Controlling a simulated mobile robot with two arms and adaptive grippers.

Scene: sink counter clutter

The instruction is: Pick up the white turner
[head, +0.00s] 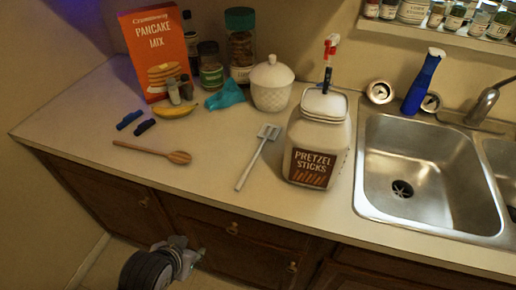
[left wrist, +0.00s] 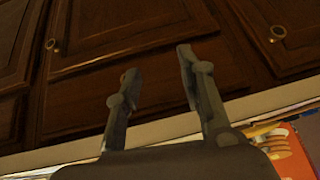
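The white turner (head: 258,157) lies flat on the counter in the head view. Its slotted head points away toward the back and its handle points toward the front edge. It lies just left of the pretzel sticks jar (head: 318,140), apart from it. My left gripper (head: 196,255) is low in front of the cabinet doors, below the counter edge and away from the turner. In the left wrist view its two fingers (left wrist: 155,75) are spread apart with nothing between them. The turner is not visible in that view. My right gripper is not in view.
A wooden spoon (head: 152,152) lies left of the turner. A white lidded canister (head: 271,83), a banana (head: 174,112), jars and a pancake mix box (head: 157,50) stand behind. The sink (head: 362,190) is at right. The counter front between spoon and turner is clear.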

